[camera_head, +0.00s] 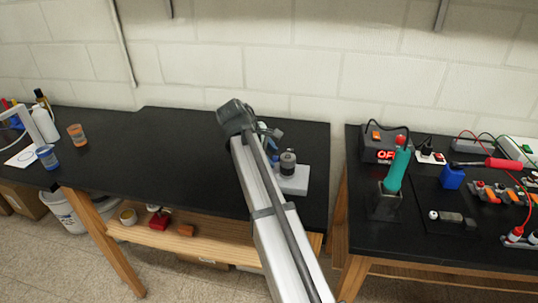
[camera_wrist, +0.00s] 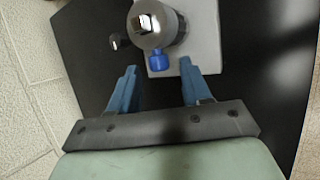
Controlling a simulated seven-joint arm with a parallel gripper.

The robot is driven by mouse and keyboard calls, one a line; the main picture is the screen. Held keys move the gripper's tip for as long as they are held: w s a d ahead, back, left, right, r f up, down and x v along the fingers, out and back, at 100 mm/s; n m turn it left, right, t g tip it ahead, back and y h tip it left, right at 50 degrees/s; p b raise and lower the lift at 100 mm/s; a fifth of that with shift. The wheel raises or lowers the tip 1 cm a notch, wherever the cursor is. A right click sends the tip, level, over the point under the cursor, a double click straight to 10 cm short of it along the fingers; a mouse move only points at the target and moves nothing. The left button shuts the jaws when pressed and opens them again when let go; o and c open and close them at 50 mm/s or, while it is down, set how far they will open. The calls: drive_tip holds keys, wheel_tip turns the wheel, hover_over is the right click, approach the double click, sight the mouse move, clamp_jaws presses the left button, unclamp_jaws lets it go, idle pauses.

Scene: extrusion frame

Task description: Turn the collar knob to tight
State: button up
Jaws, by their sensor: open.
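A small fixture with a dark round post (camera_head: 288,162) stands on a light grey base plate (camera_head: 293,184) on the left black bench. In the wrist view the post has a shiny metal top (camera_wrist: 147,24), a blue knob (camera_wrist: 158,60) on its near side and a small black knob (camera_wrist: 118,42) at left. I cannot tell for sure which is the collar knob. My gripper (camera_wrist: 159,68) is open, its blue fingers either side of the blue knob in the picture. I see no contact and cannot tell their height difference. In the head view my arm partly hides the gripper.
The bench (camera_head: 180,140) left of the fixture is mostly clear. Blue (camera_head: 46,157) and orange (camera_head: 77,134) jars and a white bottle (camera_head: 44,123) stand farther left. Across a gap, the right bench holds a green-handled tool (camera_head: 397,168), a box with a red display and several cables.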

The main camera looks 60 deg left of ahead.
clamp_jaws()
idle(0.5)
drive_tip(key=shift+d+f, duration=0.1)
drive_tip(key=shift+s+d+f+m+t+y, duration=0.1)
drive_tip(key=shift+s+d+m+t+y, duration=0.05)
drive_tip(key=shift+t+y, duration=0.35)
drive_tip(key=shift+s+d+f+m+t+y, duration=0.15)
drive_tip(key=shift+t+y, duration=0.25)
drive_tip(key=shift+t, duration=0.2)
drive_tip(key=t+y, duration=0.1)
drive_tip(key=m+t+y, duration=0.1)
drive_tip(key=t, duration=0.1)
drive_tip(key=shift+s+d+f+y, duration=0.15)
drive_tip(key=shift+f+y, duration=0.15)
drive_tip(key=shift+f, duration=0.05)
drive_tip(key=t+y, duration=0.1)
drive_tip(key=t, duration=0.1)
drive_tip(key=f+m+t, duration=0.1)
drive_tip(key=shift+t+y, duration=0.4)
drive_tip(key=shift+f+m+t+y, duration=0.25)
drive_tip(key=shift+m+t+y, duration=0.5)
drive_tip(key=shift+t, duration=0.75)
drive_tip(key=shift+m, duration=0.25)
